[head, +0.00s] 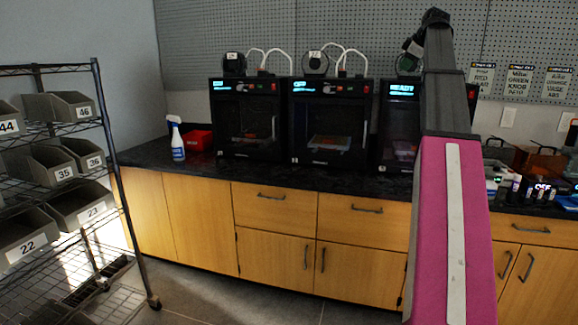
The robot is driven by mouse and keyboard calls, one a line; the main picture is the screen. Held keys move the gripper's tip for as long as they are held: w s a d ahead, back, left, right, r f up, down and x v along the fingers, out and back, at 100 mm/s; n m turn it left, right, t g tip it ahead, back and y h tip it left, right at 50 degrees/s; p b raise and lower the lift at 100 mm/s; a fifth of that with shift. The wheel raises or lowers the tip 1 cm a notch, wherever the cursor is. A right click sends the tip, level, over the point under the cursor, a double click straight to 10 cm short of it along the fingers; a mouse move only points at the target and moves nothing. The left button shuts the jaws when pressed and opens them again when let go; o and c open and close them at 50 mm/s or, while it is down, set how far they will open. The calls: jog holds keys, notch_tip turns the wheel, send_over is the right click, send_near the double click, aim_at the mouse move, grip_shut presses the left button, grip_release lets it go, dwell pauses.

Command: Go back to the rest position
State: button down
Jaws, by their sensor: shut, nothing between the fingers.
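My arm rises from the bottom right of the head view, with a pink link and a dark link above it. My gripper (436,17) is the small dark end at the top, in front of the pegboard. It is shut and holds nothing. Its fingers are too small and dark to make out in detail. It appears high above the counter, apart from the things there. My arm hides part of the right printer and of the cabinets.
A dark counter (200,172) on wooden cabinets bears black 3D printers (247,120), a spray bottle (177,140) and a red bin (197,140). Small items crowd its right end. A wire rack (112,165) with numbered grey bins stands left. Some floor (250,300) is clear.

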jog(key=s+a+f+m+g, duration=0.15)
jog(key=a+f, duration=0.25)
jog(key=f, duration=1)
jog(key=s+a+f+m+g, duration=0.1)
jog(key=a+f+m, duration=0.25)
jog(key=f, duration=1.05)
jog(key=s+a+f+m+g, duration=0.15)
jog(key=a+f, duration=0.35)
jog(key=f, duration=0.9)
jog(key=s+a+f+m+g+h, duration=0.1)
jog(key=s+a+f+m, duration=0.1)
jog(key=s+f, duration=0.6)
jog(key=s+a+f+m+g+h, duration=0.1)
jog(key=s+a+f+m, duration=0.1)
jog(key=s+a+f, duration=0.3)
jog(key=s+a+f+m+g+h, duration=0.1)
jog(key=s+a+f, duration=0.3)
jog(key=s+f, duration=0.8)
notch_tip(320, 180, down, 7)
jog(key=shift+s+a+r+m, duration=0.1)
jog(key=shift+s+a+m, duration=0.15)
jog(key=shift+m, duration=0.5)
jog(key=shift+w, duration=0.15)
